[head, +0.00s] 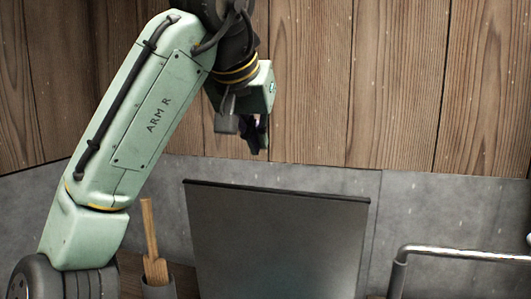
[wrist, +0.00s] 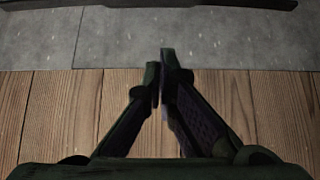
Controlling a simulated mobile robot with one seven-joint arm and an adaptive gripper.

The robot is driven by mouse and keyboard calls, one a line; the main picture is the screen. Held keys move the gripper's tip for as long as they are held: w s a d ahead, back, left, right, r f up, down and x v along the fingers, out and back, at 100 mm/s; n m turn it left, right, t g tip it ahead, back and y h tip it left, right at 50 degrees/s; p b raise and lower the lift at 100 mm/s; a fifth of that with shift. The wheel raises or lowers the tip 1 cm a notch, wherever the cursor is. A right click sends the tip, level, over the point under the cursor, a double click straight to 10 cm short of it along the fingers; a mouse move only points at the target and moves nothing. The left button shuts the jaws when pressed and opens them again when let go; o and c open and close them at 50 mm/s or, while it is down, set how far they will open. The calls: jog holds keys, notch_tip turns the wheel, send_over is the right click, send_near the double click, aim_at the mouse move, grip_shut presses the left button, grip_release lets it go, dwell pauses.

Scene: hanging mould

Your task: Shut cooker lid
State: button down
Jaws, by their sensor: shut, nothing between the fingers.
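The cooker lid (head: 275,240) looks like a large dark grey panel with a black top edge. It stands raised in front of the grey wall strip in the head view, and its lower part is cut off by the frame. A dark edge, probably the lid's top edge (wrist: 150,4), crosses the top of the wrist view. My gripper (head: 258,146) is above the lid's top edge in the picture, apart from it. In the wrist view its fingertips (wrist: 161,72) are together with nothing between them.
A pot with wooden utensils (head: 153,262) stands left of the lid, below my arm. A shiny metal rail or tap (head: 455,254) is at the right. A wooden plank wall (head: 400,80) and a grey strip (head: 420,215) lie behind.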

jog(key=p+x, duration=0.2)
jog(key=x, duration=0.7)
jog(key=shift+w+f, duration=0.15)
jog(key=shift+w, duration=0.05)
jog(key=s, duration=0.1)
jog(key=s+p, duration=0.1)
jog(key=s, duration=0.2)
jog(key=shift+a+f, duration=0.15)
jog(key=shift+a, duration=0.15)
jog(key=shift+f, duration=0.1)
